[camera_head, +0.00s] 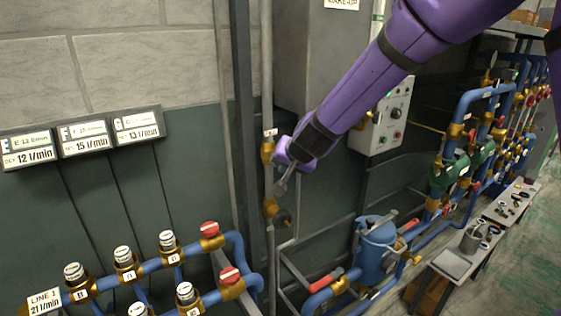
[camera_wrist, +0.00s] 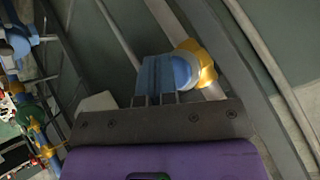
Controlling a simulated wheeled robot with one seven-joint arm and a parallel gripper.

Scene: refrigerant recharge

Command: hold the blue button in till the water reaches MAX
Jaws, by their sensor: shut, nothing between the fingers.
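In the wrist view, my gripper (camera_wrist: 155,62) is shut and empty, its two blue-grey fingers side by side. Just right of the fingers is a round pale-blue and white piece (camera_wrist: 184,72) on a brass fitting (camera_wrist: 203,66); it looks like the blue button. The fingers overlap its edge in the picture, but I cannot tell whether they touch or press it. In the head view, my gripper (camera_head: 281,188) is at the vertical pipe, between an upper brass fitting (camera_head: 267,151) and a lower one (camera_head: 270,207). I cannot make out the water level or a MAX mark.
A dark round knob (camera_head: 284,218) sits beside the lower fitting. Blue pipes with red caps (camera_head: 209,229) stand at lower left. A grey control box (camera_head: 381,118) is right of my arm. A blue tank (camera_head: 375,252) stands below, with a bench (camera_head: 455,264) at right.

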